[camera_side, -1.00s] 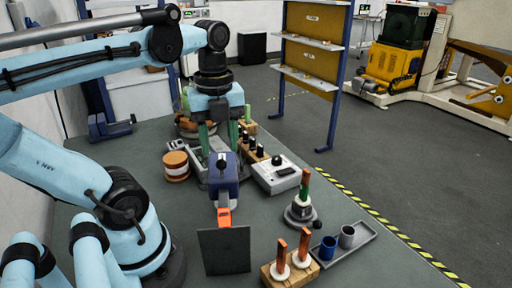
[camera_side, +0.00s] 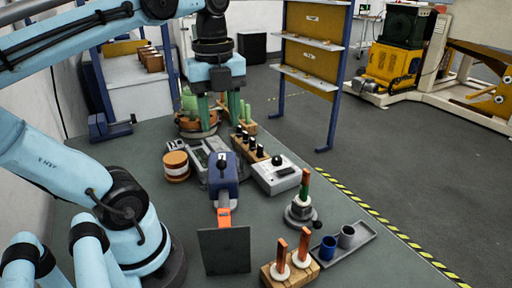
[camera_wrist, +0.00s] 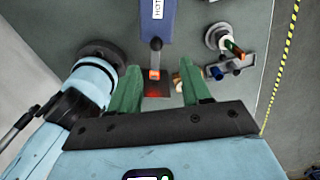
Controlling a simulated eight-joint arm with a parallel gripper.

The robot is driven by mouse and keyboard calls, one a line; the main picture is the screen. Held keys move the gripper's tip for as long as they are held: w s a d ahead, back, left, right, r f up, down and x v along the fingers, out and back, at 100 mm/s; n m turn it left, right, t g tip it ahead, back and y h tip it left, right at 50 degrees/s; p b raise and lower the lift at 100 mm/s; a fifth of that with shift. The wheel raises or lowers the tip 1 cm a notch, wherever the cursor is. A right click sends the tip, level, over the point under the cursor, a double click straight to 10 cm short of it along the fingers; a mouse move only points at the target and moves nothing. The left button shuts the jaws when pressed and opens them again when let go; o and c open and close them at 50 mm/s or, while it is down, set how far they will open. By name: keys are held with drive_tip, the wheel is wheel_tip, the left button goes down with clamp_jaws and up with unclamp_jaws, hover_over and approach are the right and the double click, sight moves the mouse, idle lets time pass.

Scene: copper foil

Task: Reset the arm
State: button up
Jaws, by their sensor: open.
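My gripper (camera_side: 219,108) hangs above the back of the bench in the side view, its two green fingers pointing down and apart. In the wrist view my gripper (camera_wrist: 161,90) shows the same two fingers with a wide gap and nothing held between them. Below, a blue device (camera_side: 223,178) with an orange nozzle (camera_side: 224,215) stands on the bench; part of its label shows in the wrist view. The gripper is clear of that device. The fingertips overlap a round wooden-looking item and green pieces behind them in the side view, so exact clearance there cannot be told.
A dark upright panel (camera_side: 224,252) stands before the nozzle. A wooden block (camera_side: 287,276) holds copper-coloured strips. A round stand (camera_side: 301,213), a grey tray (camera_side: 358,246) with two cups, and a white box (camera_side: 276,175) stand nearby.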

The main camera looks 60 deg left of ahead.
drive_tip(key=w+d+f+n+t, duration=0.2)
drive_tip(key=w+f+n+t, duration=0.1)
drive_tip(key=n, duration=0.6)
drive_tip(key=w+d+f+n+t, duration=0.3)
drive_tip(key=w+f+n+t, duration=0.1)
drive_tip(key=f+n, duration=0.4)
drive_tip(key=shift+w+d+n, duration=0.35)
drive_tip(key=shift+w+n, duration=0.35)
drive_tip(key=shift+n, duration=0.6)
